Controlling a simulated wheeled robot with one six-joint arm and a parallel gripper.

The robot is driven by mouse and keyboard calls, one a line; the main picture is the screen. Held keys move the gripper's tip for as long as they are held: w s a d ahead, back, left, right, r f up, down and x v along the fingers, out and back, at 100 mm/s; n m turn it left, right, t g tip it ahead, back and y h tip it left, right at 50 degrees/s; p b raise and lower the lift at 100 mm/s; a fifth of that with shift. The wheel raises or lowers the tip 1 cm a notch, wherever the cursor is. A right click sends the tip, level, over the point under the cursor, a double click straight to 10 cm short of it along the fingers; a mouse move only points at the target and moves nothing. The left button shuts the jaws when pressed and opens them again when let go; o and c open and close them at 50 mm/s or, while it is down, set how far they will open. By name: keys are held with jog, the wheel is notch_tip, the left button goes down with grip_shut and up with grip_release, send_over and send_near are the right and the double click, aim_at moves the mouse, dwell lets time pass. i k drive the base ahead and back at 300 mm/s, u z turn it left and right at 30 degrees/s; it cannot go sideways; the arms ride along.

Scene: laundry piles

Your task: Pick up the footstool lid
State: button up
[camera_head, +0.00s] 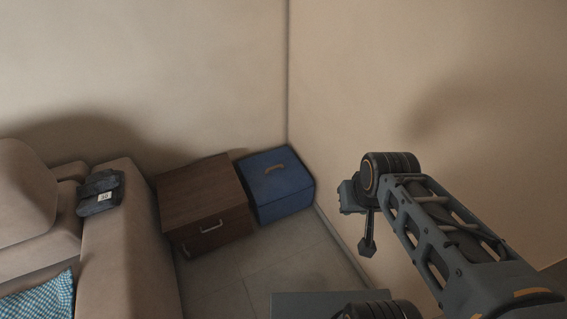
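The blue footstool (285,204) stands on the floor in the room corner, right of a brown wooden cabinet. Its blue lid (262,178) lies flat on top and looks closed, with a small tan handle (275,168) on it. My gripper (367,245) hangs in the air to the right of the footstool, in front of the right wall and apart from the lid. One dark finger shows pointing down. The rest of the gripper is hidden or seen edge-on, so its opening cannot be seen.
The brown cabinet (203,193) with metal handles stands against the footstool's left side. A beige sofa (130,240) fills the left, with folded dark clothing (100,192) on its arm and a blue checked cloth (40,299) on its seat. Tiled floor (285,255) is clear before the footstool.

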aim_at(271, 176)
jog(key=u, duration=0.25)
jog(key=i, duration=1.05)
jog(key=u, duration=1)
jog(key=i, duration=0.5)
jog(key=u, duration=0.3)
